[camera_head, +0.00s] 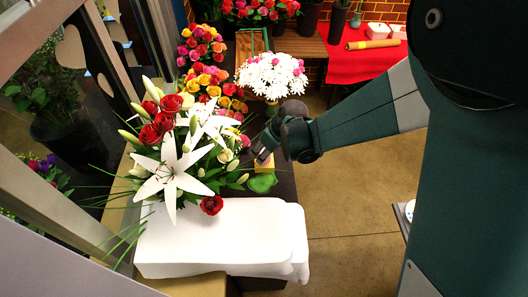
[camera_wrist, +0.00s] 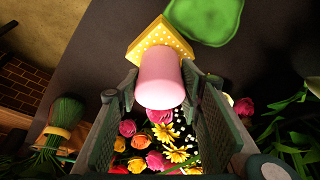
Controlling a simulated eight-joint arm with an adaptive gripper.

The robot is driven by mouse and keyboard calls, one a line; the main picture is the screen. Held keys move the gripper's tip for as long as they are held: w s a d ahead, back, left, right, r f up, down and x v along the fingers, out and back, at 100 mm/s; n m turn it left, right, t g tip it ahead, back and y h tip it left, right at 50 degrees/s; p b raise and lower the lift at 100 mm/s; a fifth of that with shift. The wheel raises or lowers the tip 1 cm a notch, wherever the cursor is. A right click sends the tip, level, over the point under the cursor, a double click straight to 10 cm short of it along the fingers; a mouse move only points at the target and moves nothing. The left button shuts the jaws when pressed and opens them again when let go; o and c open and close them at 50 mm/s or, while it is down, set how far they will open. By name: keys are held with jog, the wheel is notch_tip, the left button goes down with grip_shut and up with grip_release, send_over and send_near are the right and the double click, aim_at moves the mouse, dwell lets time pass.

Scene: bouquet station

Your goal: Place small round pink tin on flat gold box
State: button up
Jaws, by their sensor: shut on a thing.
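The small round pink tin (camera_wrist: 160,76) is between the fingertips of my gripper (camera_wrist: 160,88) in the wrist view, and the gripper is shut on it. The flat gold box (camera_wrist: 136,48), yellow-gold with white dots, lies just beyond the tin, which covers part of it. I cannot tell whether the tin touches the box. In the head view my gripper (camera_head: 262,152) points down just above the gold box (camera_head: 263,170). I cannot clearly make out the tin there.
A green leaf-shaped item (camera_head: 262,184) lies beside the box on the dark table; it also shows in the wrist view (camera_wrist: 208,18). A large lily and rose bouquet (camera_head: 175,150) stands close on the left. White wrapping (camera_head: 220,240) lies in front. White flowers (camera_head: 270,75) stand behind.

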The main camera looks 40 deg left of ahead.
jog(key=shift+f, duration=0.3)
jog(key=o, duration=0.9)
jog(key=shift+r, duration=0.2)
jog(key=v, duration=1.2)
jog(key=shift+d, duration=0.1)
dwell(0.8)
